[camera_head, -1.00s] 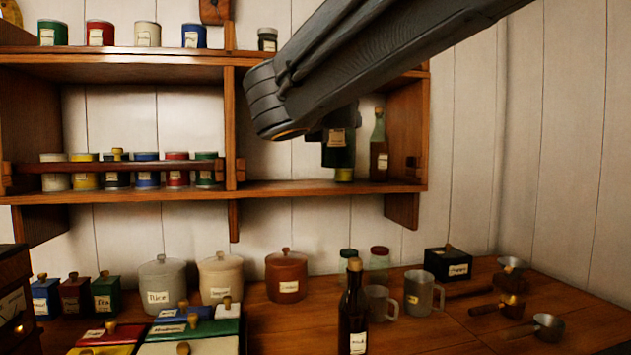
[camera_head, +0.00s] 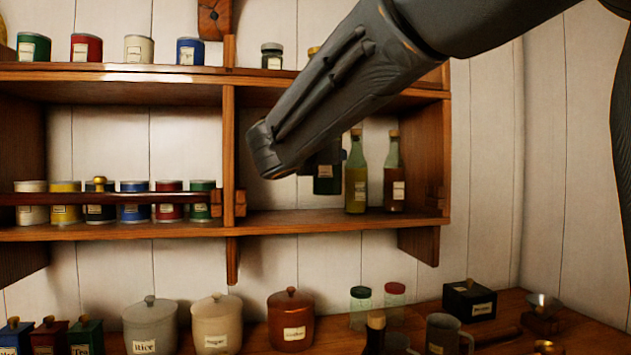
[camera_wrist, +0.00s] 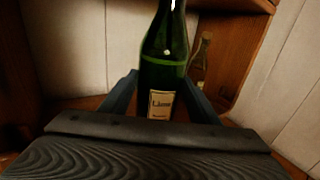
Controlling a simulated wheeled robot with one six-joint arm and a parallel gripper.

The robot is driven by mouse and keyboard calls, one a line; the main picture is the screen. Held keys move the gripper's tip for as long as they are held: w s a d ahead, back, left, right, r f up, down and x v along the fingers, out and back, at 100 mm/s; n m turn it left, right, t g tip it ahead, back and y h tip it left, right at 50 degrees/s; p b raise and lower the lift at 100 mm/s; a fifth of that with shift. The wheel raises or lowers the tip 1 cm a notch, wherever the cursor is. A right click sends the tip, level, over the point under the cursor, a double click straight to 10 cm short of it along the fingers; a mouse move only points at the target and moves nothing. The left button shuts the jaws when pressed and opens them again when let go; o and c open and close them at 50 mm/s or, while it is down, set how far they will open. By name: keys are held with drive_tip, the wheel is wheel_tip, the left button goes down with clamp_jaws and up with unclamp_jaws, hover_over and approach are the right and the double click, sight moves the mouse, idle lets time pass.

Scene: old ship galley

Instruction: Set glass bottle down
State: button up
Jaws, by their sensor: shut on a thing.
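The held glass bottle (camera_wrist: 160,75) is dark green with a cream label in the wrist view, upright between the two fingers. My gripper (camera_wrist: 160,88) is shut on it. In the head view the lower part of this green bottle (camera_head: 327,180) shows beside the end of my arm, in the right bay of the wooden shelf (camera_head: 300,222). Its base appears a little above the shelf board. My arm hides its top and the gripper fingers there. A yellow-green corked bottle (camera_head: 356,185) and a reddish-brown corked bottle (camera_head: 394,180) stand on the shelf to its right.
An upright divider (camera_head: 229,150) bounds the bay on the left, and an upper shelf (camera_head: 150,75) with tins runs above. Shelf room is free between the divider and the yellow-green bottle.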

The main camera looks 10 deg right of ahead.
drive_tip(key=w+p, duration=0.3)
drive_tip(key=w, duration=0.7)
drive_tip(key=shift+w+f+p, duration=0.25)
drive_tip(key=shift+f+p, duration=0.55)
drive_tip(key=shift+f, duration=0.9)
drive_tip(key=shift+w+f+p, duration=0.2)
drive_tip(key=shift+f+p, duration=0.55)
drive_tip(key=shift+f, duration=0.95)
drive_tip(key=shift+f, duration=0.15)
drive_tip(key=o, duration=1.7)
drive_tip(key=shift+f, duration=0.1)
drive_tip(key=shift+r, duration=0.2)
drive_tip(key=b+v, duration=0.3)
drive_tip(key=v, duration=0.9)
drive_tip(key=shift+b, duration=0.35)
